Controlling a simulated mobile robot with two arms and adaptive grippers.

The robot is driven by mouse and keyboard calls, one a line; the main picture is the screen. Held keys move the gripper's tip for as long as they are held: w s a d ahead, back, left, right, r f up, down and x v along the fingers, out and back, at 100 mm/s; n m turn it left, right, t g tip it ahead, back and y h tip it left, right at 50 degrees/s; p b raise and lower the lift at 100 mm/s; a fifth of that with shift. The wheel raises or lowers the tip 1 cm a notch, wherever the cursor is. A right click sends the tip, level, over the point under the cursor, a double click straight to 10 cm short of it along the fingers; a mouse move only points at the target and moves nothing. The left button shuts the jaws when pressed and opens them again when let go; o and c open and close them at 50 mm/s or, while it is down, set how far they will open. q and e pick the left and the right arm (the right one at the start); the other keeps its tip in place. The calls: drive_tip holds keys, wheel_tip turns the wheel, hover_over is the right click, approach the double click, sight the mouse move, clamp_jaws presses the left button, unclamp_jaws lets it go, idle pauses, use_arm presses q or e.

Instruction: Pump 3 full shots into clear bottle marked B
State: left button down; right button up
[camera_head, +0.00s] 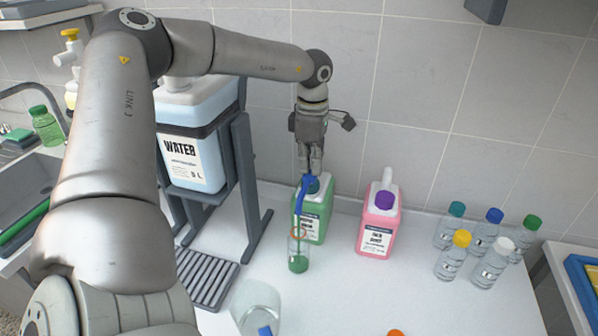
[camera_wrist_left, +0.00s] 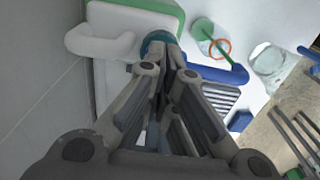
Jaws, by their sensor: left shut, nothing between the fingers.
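A green jug (camera_head: 318,212) stands near the back wall with a blue pump (camera_head: 303,192) on top. A clear bottle (camera_head: 299,262) stands in front of it, below the pump's spout, with green liquid inside. An orange ring shows on the bottle's upper part. I cannot read a letter on it. My left gripper (camera_head: 314,170) is shut and empty, pointing down at the pump head. Whether the fingertips touch it is unclear. The left wrist view shows the blue spout (camera_wrist_left: 222,73) beside the fingers and the bottle (camera_wrist_left: 204,32) beyond. My right gripper is out of view.
A pink jug (camera_head: 378,220) with a purple cap stands to the right. Several capped clear bottles (camera_head: 453,262) stand farther right. A water container (camera_head: 190,150) sits on a grey stand at left. A clear beaker (camera_head: 256,302) and a grey rack (camera_head: 208,277) are in front.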

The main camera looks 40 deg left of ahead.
use_arm(q)
drive_tip(key=shift+f, duration=0.1)
idle(0.3)
drive_tip(key=shift+r+p, duration=1.4)
drive_tip(key=shift+r, duration=1.2)
drive_tip(key=shift+f, duration=0.15)
drive_tip(key=shift+f+b, duration=2.45)
drive_tip(key=shift+f, duration=0.2)
drive_tip(key=shift+r, duration=0.15)
drive_tip(key=shift+r+p, duration=1.6)
drive_tip(key=shift+r, duration=1.05)
